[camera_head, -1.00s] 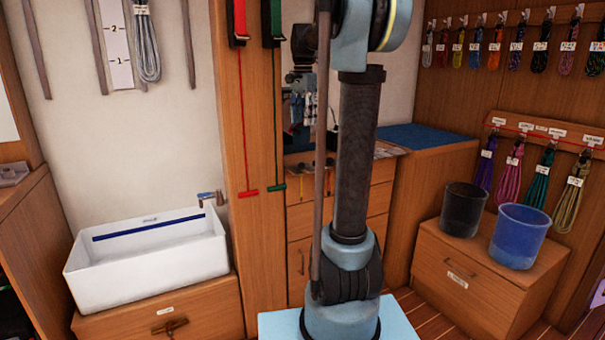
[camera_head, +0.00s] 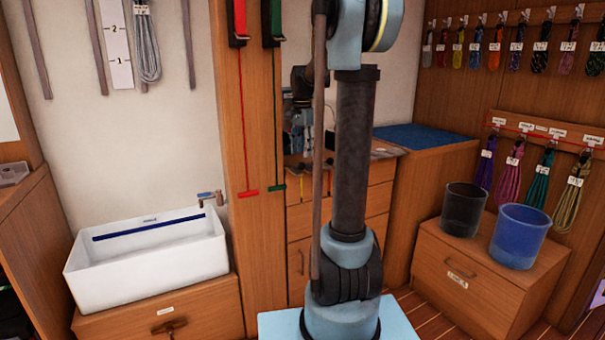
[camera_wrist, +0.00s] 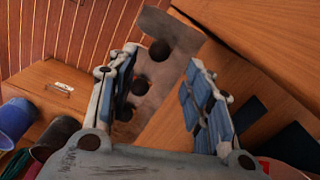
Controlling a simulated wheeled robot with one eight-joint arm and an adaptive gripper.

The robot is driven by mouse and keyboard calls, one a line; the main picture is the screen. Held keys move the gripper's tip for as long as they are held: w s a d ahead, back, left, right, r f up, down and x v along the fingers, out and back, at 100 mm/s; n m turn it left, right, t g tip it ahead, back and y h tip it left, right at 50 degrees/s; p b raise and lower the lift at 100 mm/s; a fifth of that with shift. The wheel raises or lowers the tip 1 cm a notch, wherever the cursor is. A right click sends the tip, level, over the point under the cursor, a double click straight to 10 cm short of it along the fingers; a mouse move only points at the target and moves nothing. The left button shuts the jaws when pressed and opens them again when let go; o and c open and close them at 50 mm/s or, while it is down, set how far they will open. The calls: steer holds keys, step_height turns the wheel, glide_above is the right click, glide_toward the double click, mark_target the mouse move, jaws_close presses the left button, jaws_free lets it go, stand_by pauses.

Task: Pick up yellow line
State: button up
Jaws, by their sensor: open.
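The yellow line (camera_head: 458,46) is a small coiled hank hanging from a hook in the upper row on the right wall in the head view. A white label covers part of it. My gripper (camera_wrist: 163,60) is open and empty in the wrist view, its two padded fingers spread apart. The yellow line does not show in the wrist view, so the gripper is apart from it. In the head view my gripper is mostly hidden behind my arm.
A black bucket (camera_head: 464,209) and a blue bucket (camera_head: 519,236) stand on a low wooden cabinet (camera_head: 470,270) below the hanging lines. Other coloured coils, such as an orange line (camera_head: 494,47), hang close beside the yellow one. A white sink (camera_head: 150,262) stands at left.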

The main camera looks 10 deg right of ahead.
steer(key=f, duration=0.3)
steer(key=shift+s+a+f, duration=0.2)
steer(key=shift+a+f, duration=0.1)
steer(key=shift+f, duration=0.85)
steer(key=c, duration=0.9)
